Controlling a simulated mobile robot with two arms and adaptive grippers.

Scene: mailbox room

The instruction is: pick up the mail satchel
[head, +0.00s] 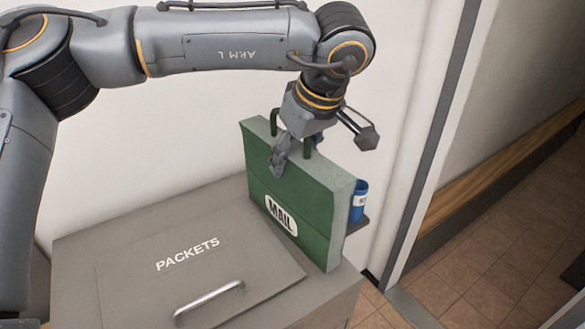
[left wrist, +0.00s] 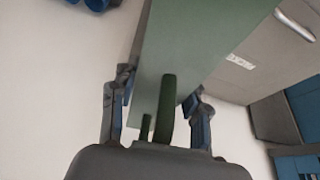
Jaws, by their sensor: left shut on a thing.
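The mail satchel (head: 300,205) is a green box-shaped case with a white MAIL label and dark green handles on top. It stands upright at the right end of the grey PACKETS cabinet (head: 130,235); whether it touches the cabinet top is unclear. My left gripper (head: 290,150) is at the satchel's top by the handles, shut on it. In the left wrist view the green satchel (left wrist: 205,45) lies between the two fingers (left wrist: 158,105), with a handle between them. My right gripper is not in view.
A blue cup-like object (head: 358,200) sits on a small dark ledge behind the satchel. The cabinet has a metal handle (head: 208,297) on its lid. A white wall (head: 120,140) stands close behind. A doorway with a tiled floor (head: 490,240) opens at the right.

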